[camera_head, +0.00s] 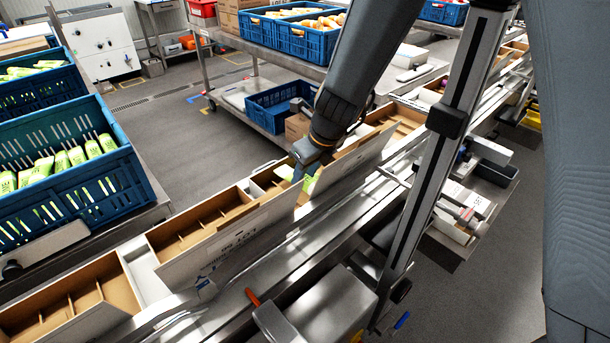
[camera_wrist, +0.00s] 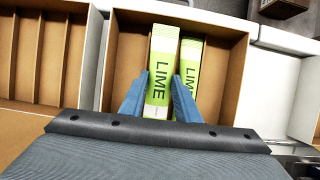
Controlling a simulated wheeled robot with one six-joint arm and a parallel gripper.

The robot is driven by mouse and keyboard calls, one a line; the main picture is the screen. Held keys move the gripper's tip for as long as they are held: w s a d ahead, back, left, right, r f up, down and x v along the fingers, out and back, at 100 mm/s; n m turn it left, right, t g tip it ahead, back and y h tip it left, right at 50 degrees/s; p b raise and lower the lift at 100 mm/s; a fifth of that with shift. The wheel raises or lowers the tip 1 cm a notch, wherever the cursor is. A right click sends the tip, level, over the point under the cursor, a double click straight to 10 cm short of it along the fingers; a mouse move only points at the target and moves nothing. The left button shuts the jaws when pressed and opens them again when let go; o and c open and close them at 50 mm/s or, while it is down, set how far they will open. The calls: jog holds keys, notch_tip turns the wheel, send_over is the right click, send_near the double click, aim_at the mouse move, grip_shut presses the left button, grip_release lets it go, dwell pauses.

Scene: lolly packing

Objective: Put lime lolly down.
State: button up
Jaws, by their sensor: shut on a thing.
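My gripper (camera_wrist: 159,100) is shut on a lime lolly (camera_wrist: 161,66), a light green and white packet marked LIME, with one blue finger on each side of it. A second lime lolly (camera_wrist: 191,52) stands close beside it on the right. Both are within the outline of an open cardboard box (camera_wrist: 225,75). I cannot tell whether the held lolly touches the box floor. In the head view my gripper (camera_head: 299,174) is low over the row of boxes, and a bit of green lolly (camera_head: 311,184) shows beside it. The lower ends are hidden.
A divided cardboard box (camera_head: 195,232) stands in the row to the left, with another box (camera_head: 70,307) nearer. A blue crate (camera_head: 75,195) of green lollies stands at the left. A metal conveyor (camera_head: 290,245) runs along the boxes. Raised box lids (camera_head: 235,235) stand along the near side.

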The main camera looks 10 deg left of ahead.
jog(key=shift+f+b, duration=0.3)
jog(key=shift+f, duration=0.1)
jog(key=shift+f, duration=0.2)
jog(key=o, duration=1.1)
jog(key=shift+c, duration=0.2)
jog(key=shift+r, duration=0.1)
jog(key=shift+r, duration=0.25)
jog(key=p+v, duration=0.2)
jog(key=v, duration=1)
jog(key=shift+r, duration=0.3)
jog(key=shift+p, duration=0.3)
